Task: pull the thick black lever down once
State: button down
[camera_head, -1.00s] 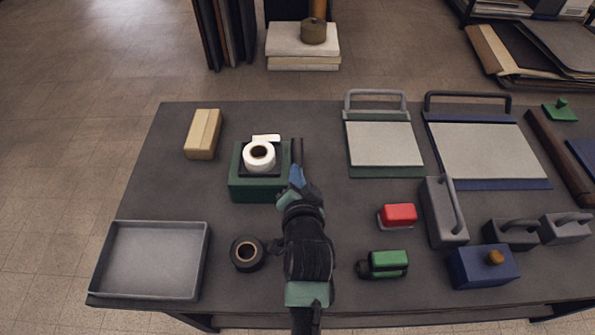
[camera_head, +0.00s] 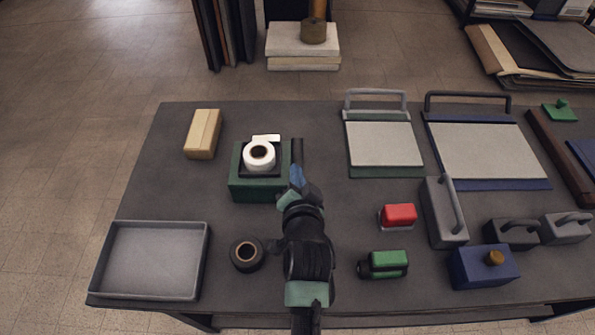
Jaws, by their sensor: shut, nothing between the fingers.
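A green box (camera_head: 254,188) stands at the back left-centre of the table, with a white roll (camera_head: 260,155) on its top. The thick black lever (camera_head: 297,149) stands up at the box's right side, its upper part visible. My gripper (camera_head: 297,172) is shut and empty, its blue fingers just in front of the lever's lower part. They overlap it in the picture; I cannot tell if they touch it. The lever's lower end is hidden behind my gripper.
A dark tape roll (camera_head: 246,254) lies left of my arm, and an empty grey tray (camera_head: 150,262) sits at the front left. A green stapler-like block (camera_head: 385,264) and a red one (camera_head: 398,215) lie to the right. A tan block (camera_head: 203,133) is left of the box.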

jog(key=shift+f, duration=0.1)
jog(key=shift+w+f, duration=0.2)
jog(key=shift+f, duration=0.1)
jog(key=shift+f+b, duration=0.2)
jog(key=shift+b, duration=0.25)
